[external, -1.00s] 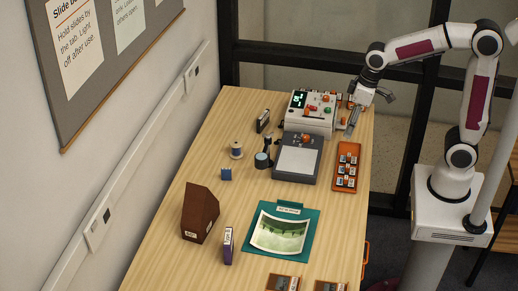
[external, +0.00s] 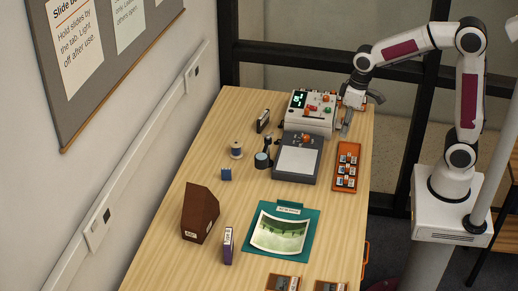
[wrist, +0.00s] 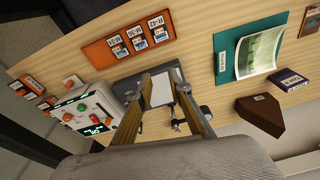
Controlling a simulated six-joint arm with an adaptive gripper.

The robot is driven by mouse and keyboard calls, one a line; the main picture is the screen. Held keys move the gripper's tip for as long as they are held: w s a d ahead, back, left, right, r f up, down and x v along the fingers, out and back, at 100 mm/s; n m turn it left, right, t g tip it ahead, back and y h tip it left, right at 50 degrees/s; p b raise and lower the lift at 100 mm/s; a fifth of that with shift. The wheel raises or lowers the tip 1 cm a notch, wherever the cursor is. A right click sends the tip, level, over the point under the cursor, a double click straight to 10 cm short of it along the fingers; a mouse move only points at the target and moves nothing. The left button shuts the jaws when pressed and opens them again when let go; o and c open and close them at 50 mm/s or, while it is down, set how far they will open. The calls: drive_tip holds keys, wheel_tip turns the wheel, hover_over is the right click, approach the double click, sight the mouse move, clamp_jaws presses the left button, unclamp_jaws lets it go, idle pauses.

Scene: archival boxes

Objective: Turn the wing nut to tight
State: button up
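I cannot make out a wing nut for certain. An orange knob-like part (external: 306,139) sits at the back of the grey device with a pale panel (external: 297,161); its shape is too small to tell. In the wrist view the grey device (wrist: 133,84) is partly hidden behind my fingers. My gripper (external: 346,130) points down near the table's right edge, right of the control box and the grey device. In the wrist view my gripper (wrist: 158,88) is open, its two fingers apart, with nothing held between them.
The control box (external: 309,122) has coloured knobs and a green display; it is at left in the wrist view (wrist: 97,112). An orange tray (external: 346,181) of slides lies near the right edge. A spool (external: 236,149) and brown box (external: 199,212) stand left.

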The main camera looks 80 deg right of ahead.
drive_tip(key=w+d+f+n+y, duration=0.1)
drive_tip(key=w+d+f, duration=0.1)
drive_tip(key=w, duration=0.5)
drive_tip(key=w+d+f+n, duration=0.1)
drive_tip(key=w+d+f, duration=0.15)
drive_tip(key=w, duration=0.45)
drive_tip(key=n+t+y, duration=0.1)
drive_tip(key=n+t, duration=0.1)
drive_tip(key=n, duration=0.3)
approach(268, 136)
drive_tip(key=shift+s+d+r, duration=0.2)
drive_tip(key=shift+s+d, duration=0.15)
drive_tip(key=shift+s, duration=0.35)
drive_tip(key=shift+f, duration=0.15)
drive_tip(key=shift+x, duration=3.75)
drive_tip(key=shift+w, duration=0.2)
clamp_jaws()
